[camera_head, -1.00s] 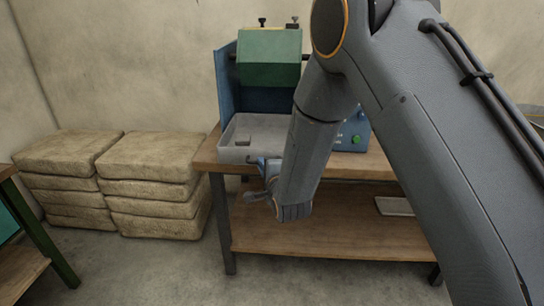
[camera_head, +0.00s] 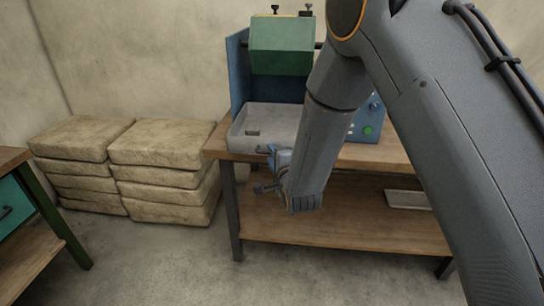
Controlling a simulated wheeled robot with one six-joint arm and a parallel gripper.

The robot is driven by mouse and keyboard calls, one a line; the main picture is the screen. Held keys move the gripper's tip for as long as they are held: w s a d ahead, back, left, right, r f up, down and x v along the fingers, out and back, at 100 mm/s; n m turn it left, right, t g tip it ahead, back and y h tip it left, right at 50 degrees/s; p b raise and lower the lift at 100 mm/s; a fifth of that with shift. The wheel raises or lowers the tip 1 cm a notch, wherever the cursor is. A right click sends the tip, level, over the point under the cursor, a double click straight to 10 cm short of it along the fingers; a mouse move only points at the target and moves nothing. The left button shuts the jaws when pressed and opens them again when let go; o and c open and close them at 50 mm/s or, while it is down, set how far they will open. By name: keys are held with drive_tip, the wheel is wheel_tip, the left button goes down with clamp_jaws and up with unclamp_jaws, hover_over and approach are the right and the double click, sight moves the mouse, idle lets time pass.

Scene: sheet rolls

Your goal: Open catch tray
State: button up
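The catch tray (camera_head: 262,117) is a pale grey, shallow box at the front of a blue and green machine (camera_head: 282,47) on a wooden bench. A small dark slot or item shows inside it. My gripper (camera_head: 264,170) is just in front of and below the tray's front, at the bench's front edge. My arm hides the tray's right part and most of the gripper. I cannot tell whether the fingers are open or shut, or whether they touch the tray.
The wooden bench (camera_head: 340,232) has a lower shelf with a pale flat item (camera_head: 407,199). Stacked beige sacks (camera_head: 160,145) stand left of it. Another bench with a teal drawer (camera_head: 14,208) is at the far left. The floor between is clear.

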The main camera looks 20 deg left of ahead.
drive_tip(key=b+v, duration=0.1)
drive_tip(key=v, duration=0.6)
drive_tip(key=shift+s, duration=0.25)
drive_tip(key=shift+d, duration=0.15)
drive_tip(key=s+d+f+n+g+h, duration=0.1)
drive_tip(key=d+n+g+h, duration=0.25)
drive_tip(key=d, duration=0.85)
drive_tip(key=s+d+f+n+g+h, duration=0.1)
drive_tip(key=s+d+n+g+h, duration=0.2)
drive_tip(key=d, duration=0.9)
drive_tip(key=s+d+r+n+g+h, duration=0.2)
drive_tip(key=s+d+n+g, duration=0.3)
drive_tip(key=s+d, duration=1)
drive_tip(key=s+r+g, duration=0.1)
drive_tip(key=s, duration=0.3)
drive_tip(key=shift+d+g+h, duration=0.35)
drive_tip(key=shift+d, duration=0.05)
drive_tip(key=shift+d, duration=0.1)
